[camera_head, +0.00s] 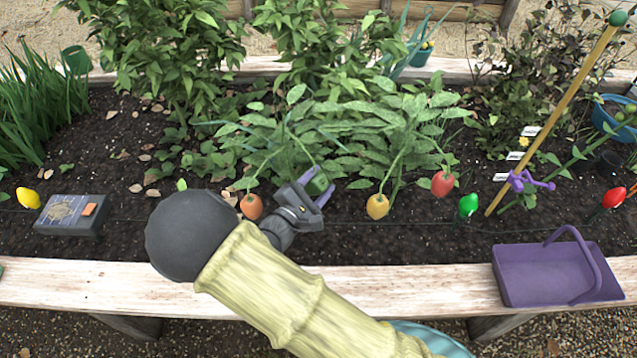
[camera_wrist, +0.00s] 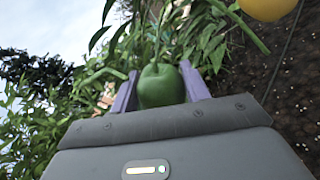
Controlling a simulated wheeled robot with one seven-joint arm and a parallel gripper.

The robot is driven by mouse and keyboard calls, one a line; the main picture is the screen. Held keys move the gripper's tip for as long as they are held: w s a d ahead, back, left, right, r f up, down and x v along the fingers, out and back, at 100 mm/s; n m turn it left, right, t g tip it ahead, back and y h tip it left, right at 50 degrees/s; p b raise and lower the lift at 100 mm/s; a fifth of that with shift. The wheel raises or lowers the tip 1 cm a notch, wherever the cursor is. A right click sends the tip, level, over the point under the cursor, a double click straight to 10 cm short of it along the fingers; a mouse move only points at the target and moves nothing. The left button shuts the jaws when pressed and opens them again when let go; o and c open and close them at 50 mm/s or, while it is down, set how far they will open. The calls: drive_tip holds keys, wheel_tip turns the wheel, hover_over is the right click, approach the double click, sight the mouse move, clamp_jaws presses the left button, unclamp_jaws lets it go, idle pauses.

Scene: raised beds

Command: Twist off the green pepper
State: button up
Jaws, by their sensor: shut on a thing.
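The green pepper (camera_head: 317,184) is between the purple fingers of my gripper (camera_head: 313,188), above the soil of the raised bed. In the wrist view the green pepper (camera_wrist: 160,86) sits upright between both fingers of my gripper (camera_wrist: 160,92), which are shut on it. A green stem rises from its top into the leaves, and the stem looks joined to it. An orange pepper (camera_head: 251,206) hangs to the left. A yellow pepper (camera_head: 377,206) hangs to the right and shows at the top of the wrist view (camera_wrist: 268,6). A red pepper (camera_head: 442,184) hangs further right.
A purple basket (camera_head: 520,278) with a handle stands on the bed's front board (camera_head: 420,290) at the right. A grey box (camera_head: 72,214) lies on the soil at the left. A bamboo cane (camera_head: 555,110) leans at the right. Several coloured bulbs on a wire line the front.

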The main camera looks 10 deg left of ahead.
drive_tip(key=shift+f+m+b, duration=0.15)
drive_tip(key=shift+m+b, duration=0.2)
drive_tip(key=shift+m, duration=0.05)
idle(0.4)
drive_tip(key=shift+s+a+r+p, duration=0.2)
drive_tip(key=shift+s+p, duration=0.1)
drive_tip(key=shift+s, duration=0.25)
drive_tip(key=shift+r+p+v, duration=0.25)
drive_tip(key=shift+p+v, duration=0.25)
drive_tip(key=shift+v, duration=0.95)
drive_tip(key=shift+r+p+v, duration=0.2)
drive_tip(key=shift+p+v, duration=0.3)
drive_tip(key=shift+v, duration=0.95)
drive_tip(key=shift+f, duration=0.1)
